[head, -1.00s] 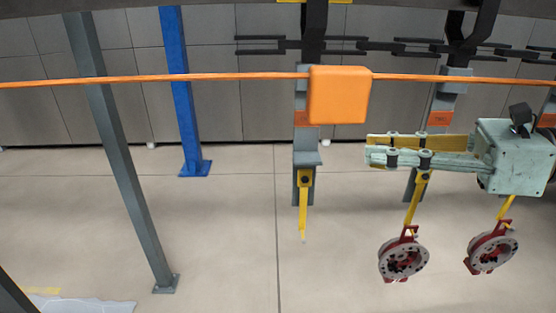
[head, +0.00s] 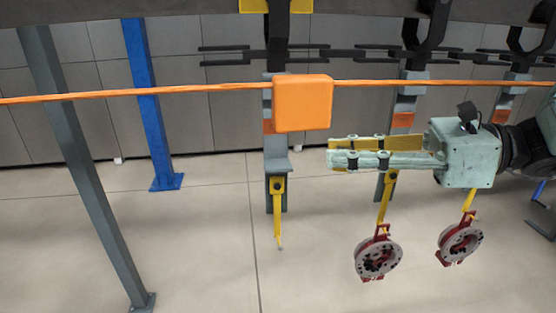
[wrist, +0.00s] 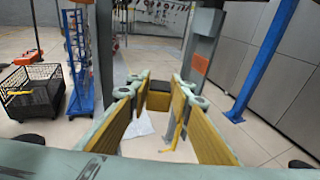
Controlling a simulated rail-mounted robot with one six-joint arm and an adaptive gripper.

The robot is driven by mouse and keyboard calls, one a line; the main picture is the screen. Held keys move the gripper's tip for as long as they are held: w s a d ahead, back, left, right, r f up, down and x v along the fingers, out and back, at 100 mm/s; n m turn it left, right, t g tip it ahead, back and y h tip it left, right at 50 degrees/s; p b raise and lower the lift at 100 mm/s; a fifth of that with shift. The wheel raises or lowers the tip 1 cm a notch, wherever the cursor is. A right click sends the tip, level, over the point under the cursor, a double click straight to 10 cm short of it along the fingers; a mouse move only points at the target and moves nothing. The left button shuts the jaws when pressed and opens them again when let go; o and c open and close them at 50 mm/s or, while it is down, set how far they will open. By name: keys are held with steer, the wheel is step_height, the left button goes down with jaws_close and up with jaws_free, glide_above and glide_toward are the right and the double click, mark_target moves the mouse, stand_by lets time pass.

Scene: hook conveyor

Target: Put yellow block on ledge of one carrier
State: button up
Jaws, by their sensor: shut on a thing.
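My gripper (head: 330,158) points left in the head view, its pale green fingers level and just right of the nearest carrier. In the wrist view my gripper (wrist: 158,92) is shut on the yellow block (wrist: 158,101), whose end shows between the fingertips. In the head view the fingers largely hide the block. The nearest grey carrier (head: 277,140) hangs upright with a small bare ledge (head: 277,166) and a yellow hook below. The fingertips look near ledge height, apart from it in the picture. The carrier also shows in the wrist view (wrist: 204,45).
More carriers (head: 410,95) hang to the right; red-grey discs (head: 379,258) hang from yellow hooks below my gripper. An orange rail with an orange box (head: 303,103) crosses in front. Grey (head: 85,170) and blue (head: 150,110) posts stand left. A black crate (wrist: 30,97) shows in the wrist view.

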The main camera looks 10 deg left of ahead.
glide_above(279, 165)
steer(key=shift+s+d+f+p, duration=0.1)
steer(key=shift+d+f+p, duration=0.15)
steer(key=shift+f+p, duration=0.35)
stand_by(0.4)
steer(key=shift+f, duration=0.1)
steer(key=shift+a, duration=0.25)
steer(key=shift+w+a+f, duration=0.15)
steer(key=shift+w+f, duration=0.05)
steer(key=shift+f, duration=1.6)
steer(key=shift+f, duration=0.15)
steer(key=o, duration=0.8)
steer(key=shift+o, duration=0.2)
